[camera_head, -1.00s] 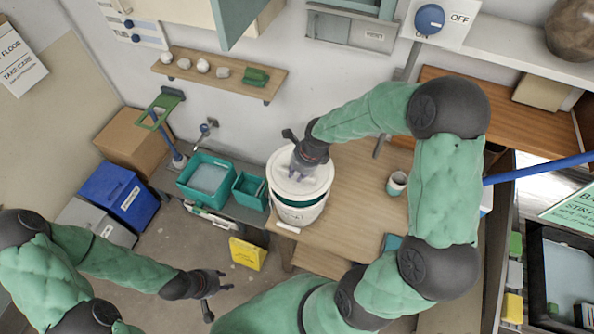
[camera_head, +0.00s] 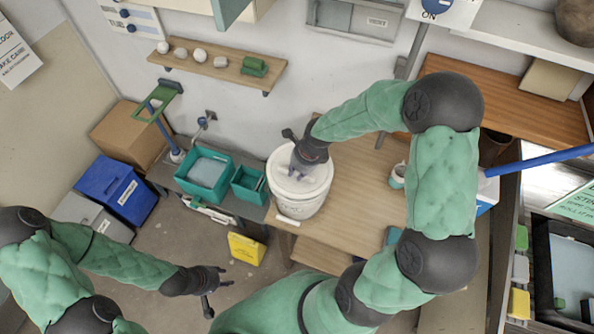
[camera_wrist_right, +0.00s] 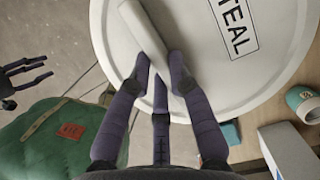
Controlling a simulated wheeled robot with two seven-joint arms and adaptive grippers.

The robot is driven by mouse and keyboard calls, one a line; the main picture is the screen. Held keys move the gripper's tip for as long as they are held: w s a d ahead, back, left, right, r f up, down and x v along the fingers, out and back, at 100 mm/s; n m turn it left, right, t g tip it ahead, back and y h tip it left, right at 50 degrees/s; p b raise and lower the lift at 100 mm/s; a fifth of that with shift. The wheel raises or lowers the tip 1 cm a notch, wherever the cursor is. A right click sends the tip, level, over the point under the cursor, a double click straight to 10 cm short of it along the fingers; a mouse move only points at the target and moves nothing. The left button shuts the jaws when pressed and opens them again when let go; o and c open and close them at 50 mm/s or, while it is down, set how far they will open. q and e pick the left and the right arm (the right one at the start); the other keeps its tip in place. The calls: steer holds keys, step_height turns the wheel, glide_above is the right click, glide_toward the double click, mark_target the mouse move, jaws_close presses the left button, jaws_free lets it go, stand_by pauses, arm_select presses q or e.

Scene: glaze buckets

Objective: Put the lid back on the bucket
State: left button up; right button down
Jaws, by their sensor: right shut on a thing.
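The white bucket (camera_head: 298,208) stands on the wooden bench top. The round white lid (camera_head: 318,186) lies over its mouth and looks about level; I cannot tell whether it is fully seated. My right gripper (camera_head: 297,172) is above the lid. In the right wrist view its fingers (camera_wrist_right: 158,75) are shut on the lid's white bar handle (camera_wrist_right: 143,35). The lid (camera_wrist_right: 275,75) there bears a "TEAL" label (camera_wrist_right: 235,25). My left gripper (camera_head: 216,285) is empty, its fingers spread, low over the floor at left.
Teal tubs (camera_head: 205,173) stand left of the bucket. A small cup (camera_head: 397,176) is on the bench (camera_head: 350,205) to the right. A yellow sign (camera_head: 246,249) stands on the floor below. The bench between bucket and cup is clear.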

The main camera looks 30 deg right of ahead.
stand_by(0.8)
steer(key=shift+f+b, duration=0.85)
steer(key=shift+b, duration=0.75)
stand_by(1.4)
steer(key=c, duration=0.6)
jaws_free()
steer(key=shift+r, duration=0.15)
steer(key=shift+r+p, duration=2.2)
steer(key=shift+r, duration=1.2)
